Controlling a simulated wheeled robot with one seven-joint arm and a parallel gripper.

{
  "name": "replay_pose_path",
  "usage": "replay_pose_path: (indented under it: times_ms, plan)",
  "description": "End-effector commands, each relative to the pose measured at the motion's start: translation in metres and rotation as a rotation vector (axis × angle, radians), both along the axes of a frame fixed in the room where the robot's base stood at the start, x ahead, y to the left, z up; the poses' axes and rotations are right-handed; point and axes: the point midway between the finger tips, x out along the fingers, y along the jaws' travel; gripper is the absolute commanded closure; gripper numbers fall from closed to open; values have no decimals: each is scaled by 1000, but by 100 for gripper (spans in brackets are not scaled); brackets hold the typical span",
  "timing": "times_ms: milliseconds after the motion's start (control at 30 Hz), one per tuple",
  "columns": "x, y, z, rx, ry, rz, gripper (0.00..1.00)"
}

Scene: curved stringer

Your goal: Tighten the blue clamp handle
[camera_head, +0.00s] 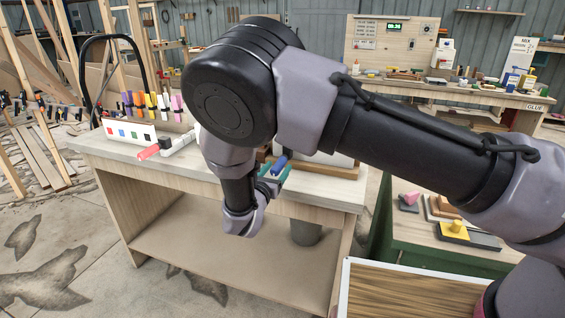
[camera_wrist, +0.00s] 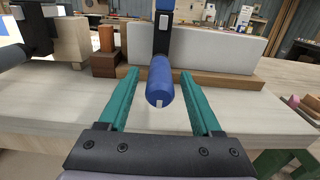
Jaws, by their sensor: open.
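The blue clamp handle (camera_wrist: 160,82) is in the middle of the wrist view, its rounded end facing me. It also shows in the head view (camera_head: 280,164), partly hidden behind my arm. Above it a dark clamp bar (camera_wrist: 163,40) with a blue part at the top stands against a pale block. My gripper (camera_wrist: 160,85) is open, with one teal finger on each side of the handle and a gap on both sides. In the head view, a little of my gripper (camera_head: 274,172) shows near the handle over the workbench.
The pale block (camera_wrist: 200,46) stands on a brown wooden board (camera_wrist: 225,80) on the workbench (camera_wrist: 60,108). Brown blocks (camera_wrist: 104,62) stand to the left.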

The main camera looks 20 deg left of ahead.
Motion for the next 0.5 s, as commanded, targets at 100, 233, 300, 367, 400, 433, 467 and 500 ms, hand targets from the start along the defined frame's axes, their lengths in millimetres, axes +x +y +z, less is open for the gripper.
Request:
replay_pose_path:
  times_ms: [100,233,300,367,400,433,467,500]
  plan:
    - [22,-2,0,1,0,-2,34]
    - [38,-3,0,1,1,-1,34]
    - [43,-3,0,1,1,-1,34]
    - [46,-3,0,2,1,0,34]
    - [47,-3,0,2,0,0,34]
    - [47,-3,0,2,0,0,34]
    - [47,-3,0,2,1,0,34]
    - [48,-3,0,2,1,0,34]
